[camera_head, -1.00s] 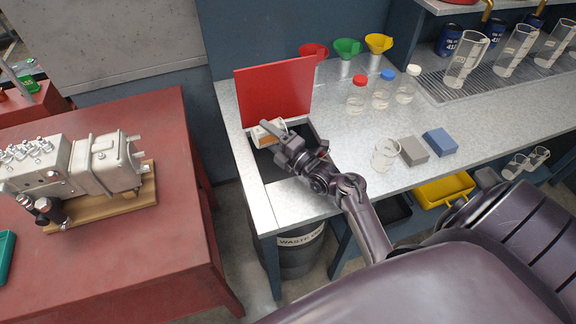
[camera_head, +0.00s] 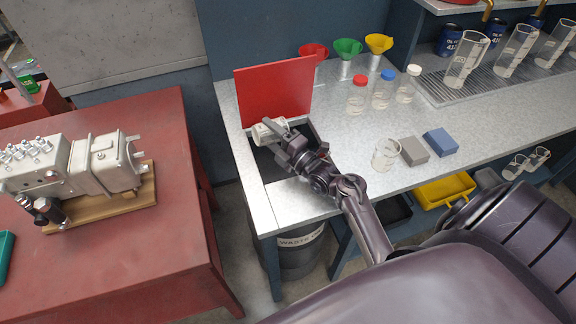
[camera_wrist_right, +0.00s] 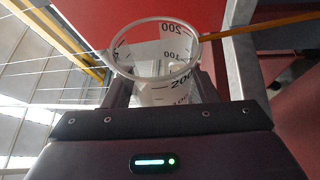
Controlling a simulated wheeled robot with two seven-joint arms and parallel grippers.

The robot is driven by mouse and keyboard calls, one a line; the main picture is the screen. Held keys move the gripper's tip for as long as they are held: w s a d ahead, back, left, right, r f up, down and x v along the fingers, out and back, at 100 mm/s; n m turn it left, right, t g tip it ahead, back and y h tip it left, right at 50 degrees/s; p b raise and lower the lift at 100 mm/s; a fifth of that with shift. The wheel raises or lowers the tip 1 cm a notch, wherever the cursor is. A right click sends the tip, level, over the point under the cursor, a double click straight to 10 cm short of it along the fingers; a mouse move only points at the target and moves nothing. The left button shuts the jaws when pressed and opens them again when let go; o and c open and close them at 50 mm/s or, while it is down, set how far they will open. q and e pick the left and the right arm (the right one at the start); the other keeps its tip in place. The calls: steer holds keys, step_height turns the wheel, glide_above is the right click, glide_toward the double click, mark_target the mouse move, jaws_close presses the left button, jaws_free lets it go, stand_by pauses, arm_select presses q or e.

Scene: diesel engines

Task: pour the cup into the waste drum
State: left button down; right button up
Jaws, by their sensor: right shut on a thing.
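My right gripper (camera_head: 279,131) is shut on a clear cup (camera_head: 262,133) over the square opening (camera_head: 272,163) in the bench top. The cup looks tipped on its side. The right wrist view shows the cup (camera_wrist_right: 166,75) between the two fingers (camera_wrist_right: 165,92), with dark measuring marks and a pale rim; no dark liquid shows in it. The waste drum (camera_head: 302,258) stands under the bench below the opening, dark with a white label band, partly hidden by the bench edge and leg. My left gripper is out of view.
A raised red lid (camera_head: 275,88) stands behind the opening. To the right are another clear beaker (camera_head: 386,155), grey (camera_head: 413,150) and blue (camera_head: 440,141) blocks, and capped bottles (camera_head: 381,90). A red table with an engine part (camera_head: 100,165) is at left.

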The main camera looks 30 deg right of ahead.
steer(key=shift+a+n, duration=0.1)
steer(key=shift+n, duration=0.2)
steer(key=n+p, duration=0.1)
steer(key=r+n+g+p, duration=0.1)
steer(key=p, duration=0.1)
steer(key=shift+w+a+r+n+p, duration=0.1)
steer(key=shift+a+r+n+p, duration=0.05)
steer(key=shift+a+n+p, duration=0.2)
steer(key=shift+a+f+n+g, duration=0.6)
steer(key=shift+a+f+n, duration=0.3)
steer(key=shift+f+n, duration=0.05)
steer(key=shift+f+b, duration=0.1)
steer(key=shift+b, duration=0.25)
